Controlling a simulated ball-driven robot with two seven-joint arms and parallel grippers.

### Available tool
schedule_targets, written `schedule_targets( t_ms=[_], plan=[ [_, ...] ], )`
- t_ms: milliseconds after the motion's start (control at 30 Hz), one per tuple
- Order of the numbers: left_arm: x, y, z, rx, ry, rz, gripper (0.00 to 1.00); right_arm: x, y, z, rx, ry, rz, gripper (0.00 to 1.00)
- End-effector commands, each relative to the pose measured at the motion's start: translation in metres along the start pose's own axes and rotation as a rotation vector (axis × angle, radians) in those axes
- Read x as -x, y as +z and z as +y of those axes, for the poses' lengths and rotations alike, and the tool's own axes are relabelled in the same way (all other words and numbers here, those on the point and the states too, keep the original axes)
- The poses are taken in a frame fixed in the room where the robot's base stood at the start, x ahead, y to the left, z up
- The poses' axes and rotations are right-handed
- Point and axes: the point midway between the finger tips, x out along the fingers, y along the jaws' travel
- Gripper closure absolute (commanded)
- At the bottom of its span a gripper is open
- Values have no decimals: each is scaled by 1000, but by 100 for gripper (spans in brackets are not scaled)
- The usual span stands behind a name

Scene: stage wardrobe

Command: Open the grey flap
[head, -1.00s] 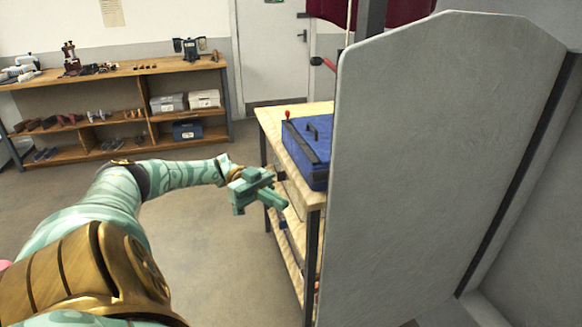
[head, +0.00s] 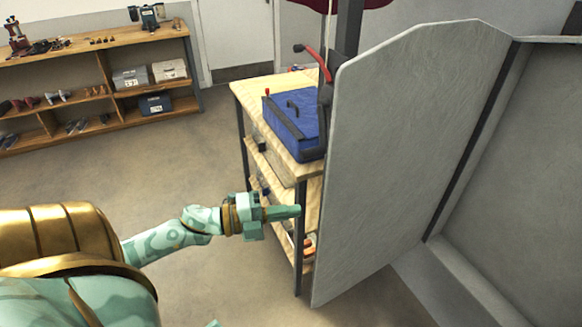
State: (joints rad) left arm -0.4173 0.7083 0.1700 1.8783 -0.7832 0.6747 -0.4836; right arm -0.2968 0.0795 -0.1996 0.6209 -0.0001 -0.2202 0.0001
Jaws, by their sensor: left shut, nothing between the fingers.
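The grey flap (head: 410,150) is a large flat panel with clipped top corners. It stands upright in the right half of the head view. Its right side meets a dark strip beside a grey frame, and it stands at an angle to that frame. My left gripper (head: 285,212) is teal, shut and empty. Its fingers point right, towards the flap's left edge, and a small gap shows between them in the picture. How far apart they are in depth I cannot tell. My right gripper is not in view.
A wooden workbench (head: 262,88) with a blue case (head: 297,125) and a red-handled tool stands behind the flap, its dark leg close behind my left fingers. A wooden shelf (head: 95,48) stands at the back left. The floor between is clear.

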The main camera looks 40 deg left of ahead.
Motion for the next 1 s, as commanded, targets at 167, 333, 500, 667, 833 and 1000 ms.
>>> schedule_targets(
  t_ms=[167,333,500,667,833,1000],
  plan=[
    [-34,0,0,-1,-2,2,100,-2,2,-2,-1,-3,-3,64],
    [-61,0,-1,2,-2,2,100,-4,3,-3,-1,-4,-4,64],
    [-74,0,0,3,1,2,100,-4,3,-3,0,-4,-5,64],
    [-77,0,0,3,1,2,100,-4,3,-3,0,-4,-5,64],
    [-77,0,0,4,1,2,100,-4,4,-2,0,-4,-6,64],
    [-75,10,4,2,4,3,100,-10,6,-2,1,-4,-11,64]
  ],
)
